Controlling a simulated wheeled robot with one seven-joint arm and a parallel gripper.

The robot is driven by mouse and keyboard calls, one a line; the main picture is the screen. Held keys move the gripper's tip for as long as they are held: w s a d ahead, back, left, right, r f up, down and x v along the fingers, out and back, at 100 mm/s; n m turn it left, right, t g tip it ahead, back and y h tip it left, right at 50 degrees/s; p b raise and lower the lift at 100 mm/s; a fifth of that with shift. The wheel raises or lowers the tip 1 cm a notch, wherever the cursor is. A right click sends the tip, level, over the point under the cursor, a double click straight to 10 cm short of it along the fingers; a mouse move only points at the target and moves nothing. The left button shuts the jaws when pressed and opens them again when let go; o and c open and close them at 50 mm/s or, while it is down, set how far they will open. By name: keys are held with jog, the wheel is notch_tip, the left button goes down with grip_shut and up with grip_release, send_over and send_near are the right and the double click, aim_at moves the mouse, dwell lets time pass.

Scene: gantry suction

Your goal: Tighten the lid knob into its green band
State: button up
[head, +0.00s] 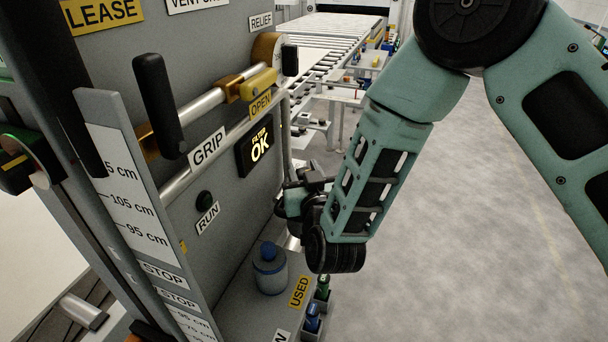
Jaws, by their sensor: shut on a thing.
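The green band is not visible either.
A blue-capped grey bottle (269,268) stands on the shelf below my gripper, beside a "USED" label (300,291). A black-handled lever (160,105) sticks out of the panel. A roller conveyor (335,38) lies behind; the floor (450,230) at right is clear.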

jog(key=shift+m+h+b, duration=0.55)
jog(key=shift+m+h, duration=0.15)
jog(key=shift+h, duration=0.4)
jog(key=o, duration=1)
jog(key=s+b, duration=0.1)
jog(key=s, duration=0.4)
jog(key=s+d+b, duration=0.1)
jog(key=s+b, duration=0.1)
jog(key=s, duration=0.4)
jog(key=s+d+b, duration=0.1)
jog(key=s+b, duration=0.1)
jog(key=s, duration=0.4)
jog(key=shift+s, duration=0.2)
